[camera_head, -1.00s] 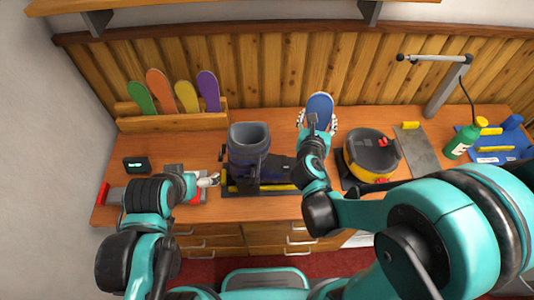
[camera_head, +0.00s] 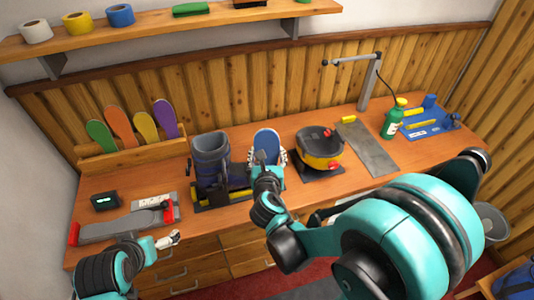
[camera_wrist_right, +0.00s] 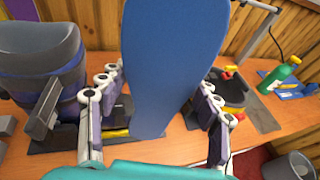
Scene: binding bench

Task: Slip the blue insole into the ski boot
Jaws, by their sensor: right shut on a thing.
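The blue insole (camera_head: 266,146) stands upright in my right gripper (camera_head: 267,162), with its rounded end up. In the right wrist view the insole (camera_wrist_right: 165,65) fills the middle, between the fingers on either side. The ski boot (camera_head: 210,160) is dark grey-blue and stands upright on a dark stand with yellow parts, its top opening facing up. The insole is to the right of the boot and apart from it. In the right wrist view the boot (camera_wrist_right: 45,70) is at the left. My left gripper (camera_head: 167,240) is at the bench's front edge, empty; its fingers are too small to judge.
A rack (camera_head: 135,157) of coloured insoles stands at the back left. A yellow-black machine (camera_head: 318,153) is right of the insole, then a grey plate (camera_head: 366,148), a green bottle (camera_head: 393,120) and a blue fixture (camera_head: 428,120). A metal tool with red ends (camera_head: 125,220) lies front left.

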